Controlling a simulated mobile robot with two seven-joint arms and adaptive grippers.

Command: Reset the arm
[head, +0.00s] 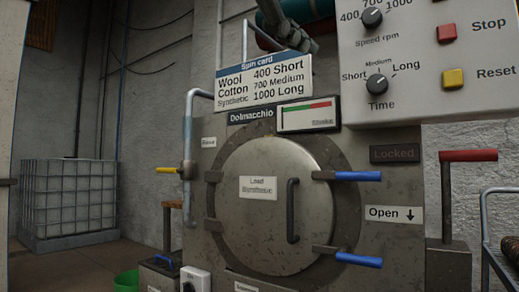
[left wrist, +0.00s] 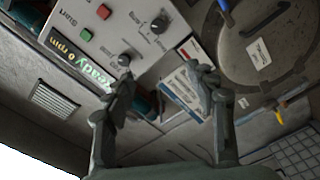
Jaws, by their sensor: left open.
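My left gripper (left wrist: 160,72) is open and empty in the left wrist view. Its two dark fingers are spread apart, with the spin card (left wrist: 182,88) and the grey control panel (left wrist: 125,35) beyond them. In the head view a dark grey-green jointed part (head: 285,28) hangs from the top edge, just above the spin card (head: 263,80); I cannot tell whether it is my arm. My right gripper is in neither view.
The Dolmacchio machine has a closed round door (head: 270,245) with blue-handled latches (head: 357,176). The control panel (head: 420,85) holds Stop and Reset buttons and dials. A red-handled lever (head: 468,156) stands at right. A white caged tank (head: 68,200) stands at left by open floor.

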